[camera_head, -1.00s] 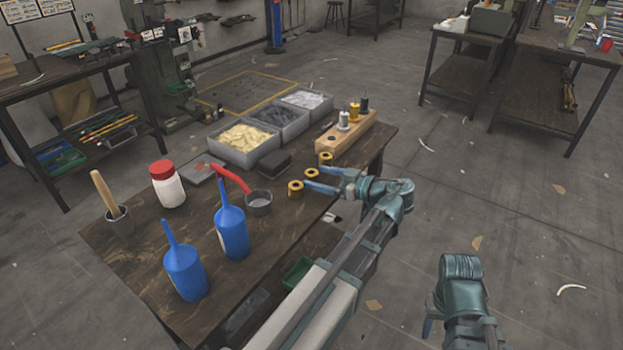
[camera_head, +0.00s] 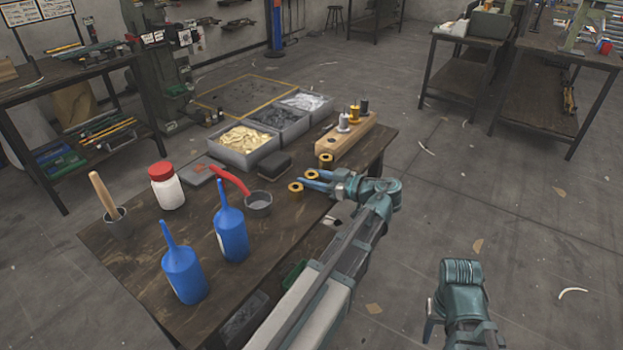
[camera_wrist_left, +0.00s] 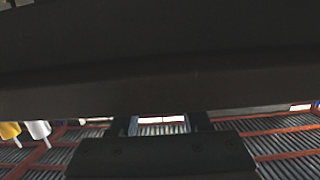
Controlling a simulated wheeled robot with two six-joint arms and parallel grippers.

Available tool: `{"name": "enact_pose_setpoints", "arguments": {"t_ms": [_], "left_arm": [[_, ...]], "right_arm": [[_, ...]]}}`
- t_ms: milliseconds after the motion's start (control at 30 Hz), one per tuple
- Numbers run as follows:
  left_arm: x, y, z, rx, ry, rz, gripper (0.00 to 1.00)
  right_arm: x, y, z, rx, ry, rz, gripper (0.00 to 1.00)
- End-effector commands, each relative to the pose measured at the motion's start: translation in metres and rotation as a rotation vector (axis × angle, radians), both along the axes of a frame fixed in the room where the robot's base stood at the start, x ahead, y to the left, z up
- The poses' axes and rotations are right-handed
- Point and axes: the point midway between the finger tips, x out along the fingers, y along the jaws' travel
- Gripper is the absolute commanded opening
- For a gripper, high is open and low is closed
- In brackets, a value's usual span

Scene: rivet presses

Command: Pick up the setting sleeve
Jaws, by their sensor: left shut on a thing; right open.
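Three gold setting sleeves stand by the right edge of the dark wooden table: a far one (camera_head: 326,160), a middle one (camera_head: 311,175) and a near one (camera_head: 296,188). My left gripper (camera_head: 309,179) reaches in from the right, shut on the middle sleeve, whose lower part the fingers partly hide. The sleeve appears at table height; I cannot tell if it is clear of the top. In the left wrist view a dark body fills most of the picture, and no sleeve shows. My right gripper (camera_head: 431,322) hangs low, open and empty, off the table.
A wooden block (camera_head: 335,150) with white, yellow and dark pieces stands behind the sleeves. A grey cup (camera_head: 258,204) with a red-handled tool is left of them. Two blue bottles (camera_head: 231,236), a red-capped jar (camera_head: 168,187) and grey bins (camera_head: 241,158) also stand on the table (camera_head: 140,255).

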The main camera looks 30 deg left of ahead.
Motion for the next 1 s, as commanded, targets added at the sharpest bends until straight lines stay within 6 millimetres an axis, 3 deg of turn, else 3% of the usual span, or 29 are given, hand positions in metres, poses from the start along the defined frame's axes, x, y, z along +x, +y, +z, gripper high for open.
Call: {"name": "enact_pose_setpoints", "arguments": {"t_ms": [467,667,1000], "left_arm": [[0.000,0.000,0.010,0.001,0.000,0.000,0.00],[0.000,0.000,0.031,0.001,0.000,0.000,0.00],[0.000,0.000,0.084,0.001,0.000,0.000,0.00]], "right_arm": [[0.000,0.000,0.009,0.000,0.000,0.000,0.50],[0.000,0.000,0.031,0.000,0.000,0.000,0.50],[0.000,0.000,0.084,0.000,0.000,0.000,0.50]]}}
